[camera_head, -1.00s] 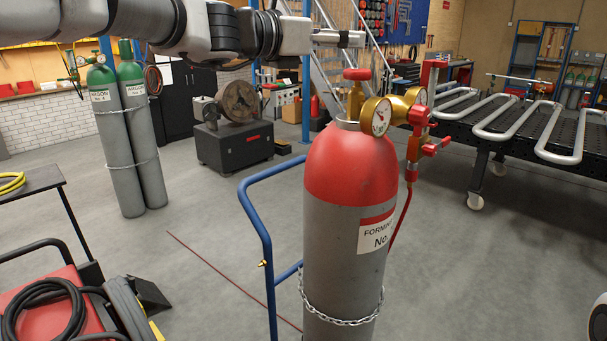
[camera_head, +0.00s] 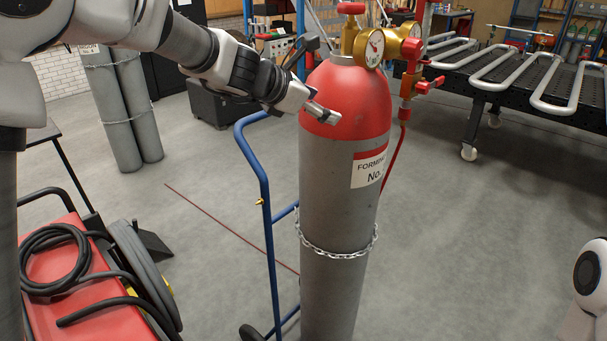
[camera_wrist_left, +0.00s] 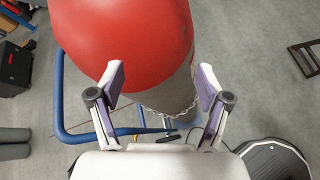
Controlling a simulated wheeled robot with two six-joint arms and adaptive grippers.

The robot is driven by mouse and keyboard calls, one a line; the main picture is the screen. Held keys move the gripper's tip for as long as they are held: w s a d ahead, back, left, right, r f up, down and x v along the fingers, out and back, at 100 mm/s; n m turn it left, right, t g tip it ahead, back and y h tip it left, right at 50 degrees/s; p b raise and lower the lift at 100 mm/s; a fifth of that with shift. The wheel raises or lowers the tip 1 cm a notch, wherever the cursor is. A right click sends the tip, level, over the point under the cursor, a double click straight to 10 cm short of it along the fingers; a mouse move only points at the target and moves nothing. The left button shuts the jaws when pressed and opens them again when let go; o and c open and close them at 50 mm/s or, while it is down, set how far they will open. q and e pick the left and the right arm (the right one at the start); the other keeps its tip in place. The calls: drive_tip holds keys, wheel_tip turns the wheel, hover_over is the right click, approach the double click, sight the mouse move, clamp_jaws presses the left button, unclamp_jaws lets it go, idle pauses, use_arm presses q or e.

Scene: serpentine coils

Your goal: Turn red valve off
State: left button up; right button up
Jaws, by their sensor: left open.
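A red valve handwheel (camera_head: 351,8) sits on the brass valve atop the red-shouldered grey gas cylinder (camera_head: 340,210), at the top edge of the head view. Red regulator handles (camera_head: 425,86) sit to its right. My left gripper (camera_head: 318,79) is open and empty. It is at the cylinder's left shoulder, below and left of the handwheel. In the left wrist view, the red shoulder (camera_wrist_left: 130,40) lies ahead of the open fingers (camera_wrist_left: 162,76). Whether a finger touches it I cannot tell. The handwheel is not in that view. My right gripper is not in view.
A blue hand trolley (camera_head: 266,220) holds the cylinder with a chain (camera_head: 335,254). A red machine with black hoses (camera_head: 90,290) stands at the lower left. A black perforated table with bent pipes (camera_head: 500,85) stands at the right. Floor between is clear.

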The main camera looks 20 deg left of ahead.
use_arm(q)
wheel_tip(320, 180, down, 15)
drive_tip(key=s+a+m+g+y+b, duration=0.1)
drive_tip(key=s+a+m+g+y, duration=0.1)
drive_tip(key=shift+s+a+m+g, duration=0.2)
drive_tip(key=shift+s+m+g, duration=0.05)
drive_tip(key=shift+m+g, duration=0.05)
drive_tip(key=shift+f, duration=0.1)
